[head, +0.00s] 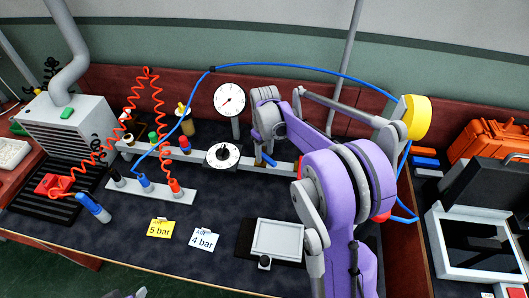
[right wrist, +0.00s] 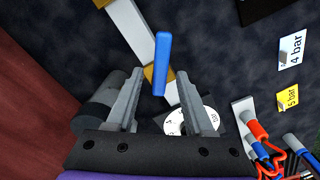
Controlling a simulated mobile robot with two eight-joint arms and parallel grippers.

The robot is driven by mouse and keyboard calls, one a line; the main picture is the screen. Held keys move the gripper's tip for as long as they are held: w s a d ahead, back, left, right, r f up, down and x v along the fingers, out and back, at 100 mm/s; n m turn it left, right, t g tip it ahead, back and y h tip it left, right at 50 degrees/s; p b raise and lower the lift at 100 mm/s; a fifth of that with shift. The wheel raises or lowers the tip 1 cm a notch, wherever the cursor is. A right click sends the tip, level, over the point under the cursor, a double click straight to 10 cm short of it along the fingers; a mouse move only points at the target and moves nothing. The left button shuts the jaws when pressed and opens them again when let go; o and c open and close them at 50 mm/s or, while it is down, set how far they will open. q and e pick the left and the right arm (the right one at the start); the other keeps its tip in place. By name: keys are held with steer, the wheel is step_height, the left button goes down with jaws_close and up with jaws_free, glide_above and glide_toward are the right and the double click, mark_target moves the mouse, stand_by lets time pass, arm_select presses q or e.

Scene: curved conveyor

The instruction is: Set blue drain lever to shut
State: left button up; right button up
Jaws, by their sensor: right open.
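The blue drain lever (right wrist: 161,64) shows whole in the right wrist view, at an angle to the pale bar (right wrist: 131,22) with brass fittings beneath it. In the head view only a small blue part of the lever (head: 268,159) shows below my right gripper (head: 262,148). My right gripper is open, with the lever between its two fingertips in the right wrist view (right wrist: 162,73). No contact shows, and I cannot tell how far above the lever the fingers are. A grey tip at the bottom edge of the head view may be my left gripper (head: 136,294).
Two dial gauges (head: 229,99) (head: 222,156) stand left of the lever. A hose strip (head: 120,187) with red and blue hoses, a yellow card (head: 160,228), a white card (head: 203,239) and a framed panel (head: 278,238) lie nearer. A blue hose arcs behind my right arm.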

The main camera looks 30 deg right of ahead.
steer(key=shift+f, duration=0.1)
jaws_close()
stand_by(1.4)
